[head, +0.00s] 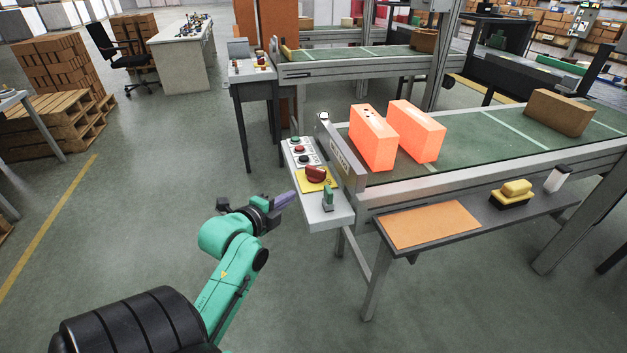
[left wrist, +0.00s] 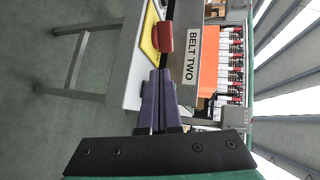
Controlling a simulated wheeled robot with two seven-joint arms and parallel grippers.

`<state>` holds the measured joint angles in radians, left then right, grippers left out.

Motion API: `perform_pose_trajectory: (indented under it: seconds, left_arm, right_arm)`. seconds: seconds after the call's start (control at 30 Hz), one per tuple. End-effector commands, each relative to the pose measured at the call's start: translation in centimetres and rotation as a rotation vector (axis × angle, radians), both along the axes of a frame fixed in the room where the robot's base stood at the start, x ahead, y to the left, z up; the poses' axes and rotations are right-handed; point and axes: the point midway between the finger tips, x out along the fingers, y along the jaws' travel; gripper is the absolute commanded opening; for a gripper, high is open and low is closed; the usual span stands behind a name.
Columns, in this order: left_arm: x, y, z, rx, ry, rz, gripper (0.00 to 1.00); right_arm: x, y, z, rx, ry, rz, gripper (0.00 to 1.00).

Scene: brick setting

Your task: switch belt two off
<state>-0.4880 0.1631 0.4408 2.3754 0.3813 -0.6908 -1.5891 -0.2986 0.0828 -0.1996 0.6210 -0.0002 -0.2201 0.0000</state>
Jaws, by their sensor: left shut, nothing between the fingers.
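The control panel (head: 325,212) is a pale box at the near end of a green conveyor. It carries a red rotary switch (head: 316,174) on a yellow plate (head: 303,184), which also shows in the left wrist view (left wrist: 165,36). A plate reading "BELT TWO" (left wrist: 191,58) stands beside the switch. A red button (head: 299,149) and other small buttons sit farther along the panel. A green handle (head: 327,196) is nearer me. My left gripper (head: 293,196) is shut and empty, just left of the panel. Its purple fingers (left wrist: 158,82) point towards the red switch, seemingly apart from it.
Two orange-red bricks (head: 373,138) (head: 417,131) and a brown brick (head: 559,113) sit on the belt (head: 480,140). A side shelf (head: 432,222) holds a yellow-and-black tool (head: 513,194). A second conveyor (head: 350,64) runs behind. The floor left of the panel is clear.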

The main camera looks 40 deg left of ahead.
Motion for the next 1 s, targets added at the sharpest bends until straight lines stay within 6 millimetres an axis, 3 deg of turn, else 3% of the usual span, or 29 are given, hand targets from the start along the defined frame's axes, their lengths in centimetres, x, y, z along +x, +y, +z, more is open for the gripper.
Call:
perform_pose_trajectory:
  seconds: [0.17, 0.6, 0.8, 1.0]
  left_arm:
    - [2.3, 0.4, -0.5, -0.004, -0.004, 0.001, 0.0]
    - [11.2, 1.9, -2.7, -0.005, -0.004, 0.002, 0.0]
    - [13.0, 2.3, -2.9, -0.001, -0.001, 0.002, 0.0]
    - [13.1, 2.4, -3.0, -0.001, 0.001, 0.001, 0.0]
  right_arm:
    - [0.0, 0.1, 0.3, 0.001, -0.001, 0.0, 0.5]
    - [-0.1, 0.4, 1.3, 0.006, 0.001, -0.001, 0.5]
    - [-0.1, 0.4, 1.5, 0.006, 0.001, -0.001, 0.5]
    - [-0.1, 0.4, 1.5, 0.005, 0.002, -0.002, 0.5]
